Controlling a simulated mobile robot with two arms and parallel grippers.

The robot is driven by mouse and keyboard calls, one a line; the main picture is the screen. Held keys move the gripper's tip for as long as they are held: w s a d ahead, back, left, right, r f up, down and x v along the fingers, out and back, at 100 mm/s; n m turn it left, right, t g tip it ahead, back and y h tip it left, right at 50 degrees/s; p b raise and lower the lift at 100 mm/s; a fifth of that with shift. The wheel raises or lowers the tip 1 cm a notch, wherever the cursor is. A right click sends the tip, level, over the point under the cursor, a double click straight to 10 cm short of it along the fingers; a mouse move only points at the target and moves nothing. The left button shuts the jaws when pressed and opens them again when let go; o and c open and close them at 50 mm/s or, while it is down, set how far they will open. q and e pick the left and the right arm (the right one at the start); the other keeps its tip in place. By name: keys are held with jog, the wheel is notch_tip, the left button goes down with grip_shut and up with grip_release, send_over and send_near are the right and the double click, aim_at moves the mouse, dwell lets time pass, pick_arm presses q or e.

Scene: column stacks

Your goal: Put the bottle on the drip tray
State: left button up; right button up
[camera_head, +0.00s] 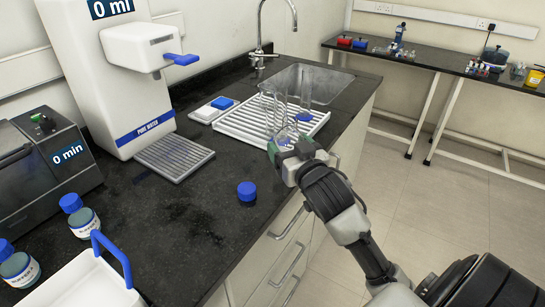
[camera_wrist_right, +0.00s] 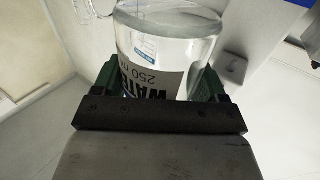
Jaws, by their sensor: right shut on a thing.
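The bottle (camera_wrist_right: 165,45) is clear glass with a "WATER 250 ml" label. It sits between my right gripper's fingers in the right wrist view, and the gripper is shut on it. In the head view my right gripper (camera_head: 287,150) is beside the white slatted rack, with the clear bottle (camera_head: 287,134) hard to make out at its tip. The grey slatted drip tray (camera_head: 174,157) lies on the counter under the pure water dispenser (camera_head: 115,85), left of my gripper, and is empty. My left gripper is not in view.
A white draining rack (camera_head: 228,122) with clear glassware (camera_head: 277,105) stands by the sink (camera_head: 322,85). A blue cap (camera_head: 247,191) lies on the dark counter. Blue-capped jars (camera_head: 84,222), a white carrier (camera_head: 85,285) and an oven-like device (camera_head: 45,160) are at left. The counter centre is clear.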

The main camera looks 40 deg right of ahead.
jog(key=s+d+r, duration=0.5)
jog(key=s, duration=0.1)
jog(key=a+f+y, duration=0.1)
jog(key=a+f, duration=0.2)
jog(key=a, duration=0.4)
jog(key=s+a+f+n+y+p, duration=0.1)
jog(key=a+f, duration=0.2)
jog(key=a, duration=0.4)
jog(key=a+f+n+y, duration=0.1)
jog(key=a+f, duration=0.2)
jog(key=a, duration=0.4)
jog(key=shift+s+a+f+p, duration=0.15)
jog(key=shift+s+f+p, duration=0.15)
jog(key=shift+f+p, duration=0.1)
jog(key=s+d+r+m+h+p, duration=0.2)
jog(key=s+d+r+h+p, duration=0.1)
jog(key=d+r+p, duration=0.55)
jog(key=shift+w+a+f+b, duration=1)
jog(key=shift+w+f+b, duration=0.6)
jog(key=shift+b, duration=0.25)
jog(key=shift+w+a+f+b, duration=1.05)
jog(key=shift+w+f+b, duration=0.35)
jog(key=shift+f+b, duration=0.4)
jog(key=shift+w+a+f+b, duration=1)
jog(key=shift+w+f+b, duration=0.55)
jog(key=shift+b, duration=0.35)
